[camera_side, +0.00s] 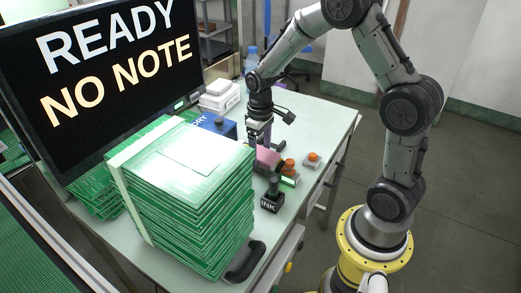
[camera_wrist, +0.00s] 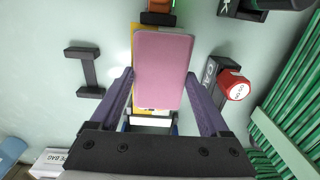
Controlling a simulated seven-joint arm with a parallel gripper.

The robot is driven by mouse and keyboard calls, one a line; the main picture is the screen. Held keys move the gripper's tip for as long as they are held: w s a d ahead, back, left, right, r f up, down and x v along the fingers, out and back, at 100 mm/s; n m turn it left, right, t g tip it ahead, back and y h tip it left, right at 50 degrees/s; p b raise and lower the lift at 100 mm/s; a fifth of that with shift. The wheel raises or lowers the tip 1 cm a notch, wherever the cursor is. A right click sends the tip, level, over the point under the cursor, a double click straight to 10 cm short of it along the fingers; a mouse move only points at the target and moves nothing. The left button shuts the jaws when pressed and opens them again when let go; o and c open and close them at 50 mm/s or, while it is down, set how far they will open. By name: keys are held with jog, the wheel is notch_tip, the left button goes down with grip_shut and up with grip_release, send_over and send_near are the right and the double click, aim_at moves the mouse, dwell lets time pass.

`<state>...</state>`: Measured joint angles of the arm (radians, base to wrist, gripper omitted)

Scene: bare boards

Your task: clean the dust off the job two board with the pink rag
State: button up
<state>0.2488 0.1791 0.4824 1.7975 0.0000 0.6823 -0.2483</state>
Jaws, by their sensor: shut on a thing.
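The pink rag (camera_wrist: 163,68) looks like a flat pad with rounded corners. My gripper (camera_wrist: 161,82) is shut on it, with one purple finger at each side edge. In the side view the rag (camera_side: 267,157) is below my gripper (camera_side: 261,146), beside the green stack and partly hidden by it. A yellow-edged thing (camera_wrist: 137,42) shows beneath the rag in the wrist view; the rag covers most of it. I cannot tell whether the rag touches it. No board marked as job two can be read, and no dust can be made out.
A tall stack of green boards (camera_side: 190,200) stands at the front. A screen (camera_side: 110,75) reads "READY NO NOTE". The table's far right (camera_side: 325,118) is clear.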

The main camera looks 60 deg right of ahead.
dwell(0.4)
jog(key=shift+w, duration=1.3)
jog(key=shift+s, duration=0.15)
jog(key=shift+s, duration=1.2)
jog(key=shift+w, duration=0.1)
jog(key=shift+w, duration=1.25)
jog(key=shift+s, duration=1.35)
